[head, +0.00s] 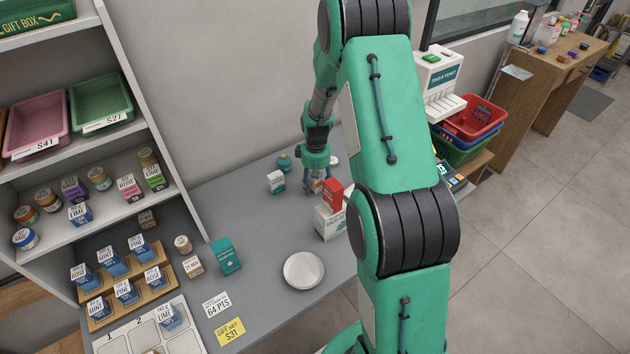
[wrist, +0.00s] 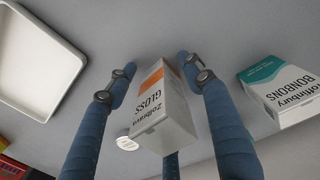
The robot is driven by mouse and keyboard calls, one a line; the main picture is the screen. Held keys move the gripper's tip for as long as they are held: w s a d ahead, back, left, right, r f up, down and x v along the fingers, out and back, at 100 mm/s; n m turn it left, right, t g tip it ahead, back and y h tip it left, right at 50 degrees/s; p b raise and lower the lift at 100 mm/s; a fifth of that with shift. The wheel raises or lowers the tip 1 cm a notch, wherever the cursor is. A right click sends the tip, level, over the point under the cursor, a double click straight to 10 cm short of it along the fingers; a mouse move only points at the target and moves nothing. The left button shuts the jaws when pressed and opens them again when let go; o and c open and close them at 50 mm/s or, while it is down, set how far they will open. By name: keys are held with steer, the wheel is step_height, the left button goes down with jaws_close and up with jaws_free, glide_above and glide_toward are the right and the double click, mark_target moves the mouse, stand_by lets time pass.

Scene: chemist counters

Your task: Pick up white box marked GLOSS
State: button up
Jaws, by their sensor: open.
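The white box marked GLOSS (wrist: 160,105), with an orange band, stands between the fingers of my gripper (wrist: 156,66) in the wrist view. The blue fingers are spread to its left and right, with a third finger partly hidden behind it. Small gaps show beside the box, so the gripper is open around it. In the head view my gripper (head: 314,186) is low over the back of the grey counter. The box is mostly hidden there by the fingers.
A white tray (wrist: 78,62) is at upper left.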

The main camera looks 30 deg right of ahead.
steer(key=c, duration=1.1)
steer(key=shift+o, duration=0.2)
steer(key=shift+r, duration=0.1)
steer(key=shift+r+p, duration=1.15)
steer(key=shift+r, duration=3.75)
